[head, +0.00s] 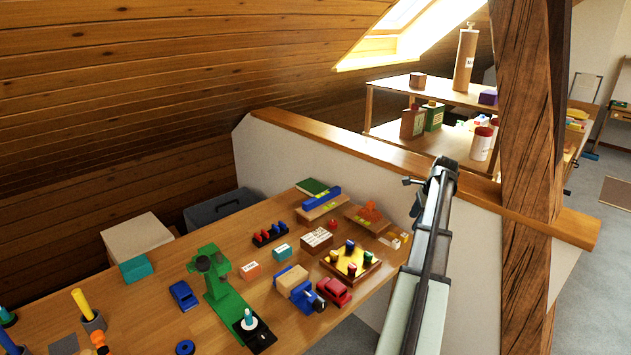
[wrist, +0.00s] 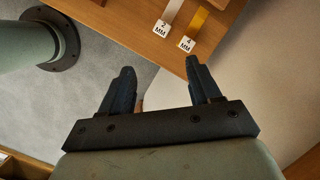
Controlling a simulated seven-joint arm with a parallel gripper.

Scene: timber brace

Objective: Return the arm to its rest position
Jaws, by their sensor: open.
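My gripper (wrist: 159,68) shows in the wrist view with its two dark fingers apart and nothing between them. The fingers point toward the workbench edge, over grey floor and a pale wall. In the head view my arm reaches up from the bottom, right of the workbench (head: 150,305); its far end is in front of the low wall. The fingers are hard to make out there. The workbench corner also shows in the wrist view (wrist: 137,42), with tags marked 2 MM (wrist: 161,29) and 4 MM (wrist: 187,44).
The bench holds a green microscope-like stand (head: 217,285), a yellow board with coloured pegs (head: 351,261), a red toy car (head: 334,291) and several blocks. A low wall with a wooden cap (head: 330,135) runs behind. A timber post (head: 533,120) stands right of my arm.

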